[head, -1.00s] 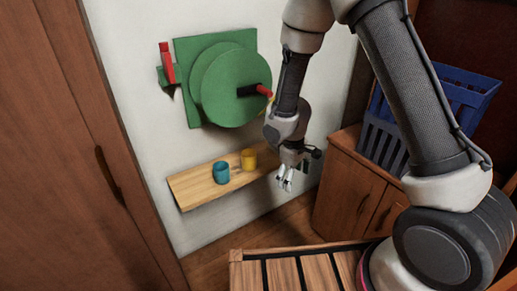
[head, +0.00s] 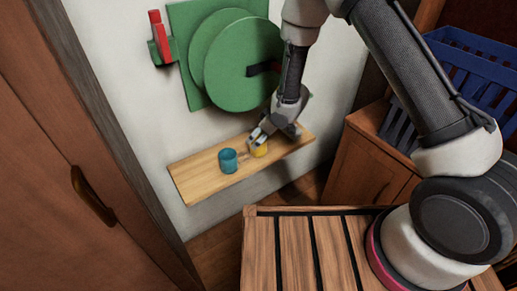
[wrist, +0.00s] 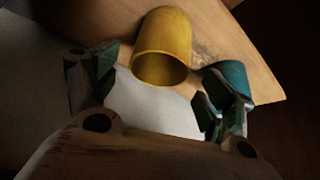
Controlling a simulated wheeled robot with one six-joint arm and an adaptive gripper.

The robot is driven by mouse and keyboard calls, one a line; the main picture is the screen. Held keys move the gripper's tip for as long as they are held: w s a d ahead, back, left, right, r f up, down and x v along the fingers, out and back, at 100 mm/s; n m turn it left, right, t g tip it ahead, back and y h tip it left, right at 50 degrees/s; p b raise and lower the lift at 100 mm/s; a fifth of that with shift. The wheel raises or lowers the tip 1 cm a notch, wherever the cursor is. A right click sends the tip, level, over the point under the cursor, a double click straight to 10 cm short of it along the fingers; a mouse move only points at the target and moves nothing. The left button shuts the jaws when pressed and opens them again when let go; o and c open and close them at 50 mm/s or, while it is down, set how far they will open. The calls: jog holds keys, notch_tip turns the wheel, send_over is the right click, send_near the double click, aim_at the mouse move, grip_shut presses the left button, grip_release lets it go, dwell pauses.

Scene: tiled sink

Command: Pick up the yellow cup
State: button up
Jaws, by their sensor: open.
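The yellow cup (head: 259,149) stands on a narrow wooden wall shelf (head: 205,179), partly hidden behind my gripper (head: 261,136) in the head view. In the wrist view the yellow cup (wrist: 163,50) is ahead of the gap between my fingers, with its open rim facing the camera. My gripper (wrist: 157,95) is open and nothing is between its fingertips. A teal cup (head: 228,161) stands on the shelf left of the yellow one. In the wrist view the teal cup (wrist: 231,80) is close behind the right finger; whether they touch cannot be told.
A green wheel (head: 243,70) with a dark handle is on the wall above the shelf. A red lever (head: 160,36) is beside it. A cabinet (head: 364,167) with a blue crate (head: 465,72) stands at right. A slatted wooden surface (head: 292,250) is in front.

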jog(key=x, duration=0.6)
jog(key=shift+d+f, duration=0.15)
jog(key=c, duration=1.1)
